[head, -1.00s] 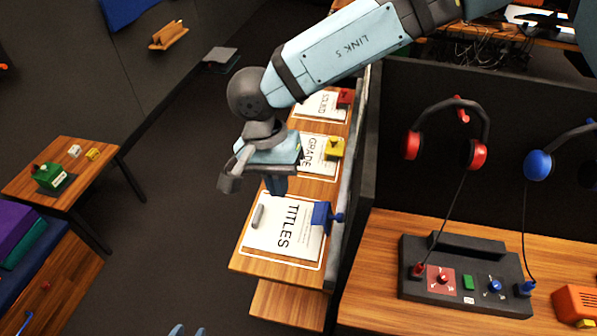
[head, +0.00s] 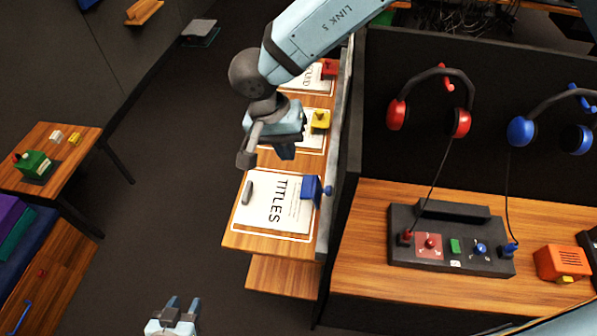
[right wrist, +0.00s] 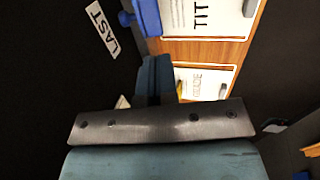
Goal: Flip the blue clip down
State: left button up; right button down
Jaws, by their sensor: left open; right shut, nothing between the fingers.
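The blue clip (head: 311,188) sits on the right edge of the TITLES sheet (head: 262,205), its knob sticking out to the right. In the right wrist view the blue clip (right wrist: 147,16) is at the top, beside the TITLES sheet (right wrist: 205,15). My right gripper (head: 285,152) is shut and empty, held above the shelf between the GRADE and TITLES sheets, apart from the clip. In the right wrist view its closed fingers (right wrist: 154,75) point toward the clip. My left gripper (head: 182,307) is open and empty at the bottom, away from the shelf.
A yellow clip (head: 320,120) and a red clip (head: 329,69) sit farther back along the shelf. A dark partition (head: 345,150) stands just right of the clips. Red headphones (head: 430,105) and a control box (head: 450,245) are beyond it.

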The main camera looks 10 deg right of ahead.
aim_at(318, 192)
jog(key=shift+p+x, duration=1.1)
jog(key=shift+x, duration=3.4)
jog(key=shift+w, duration=0.1)
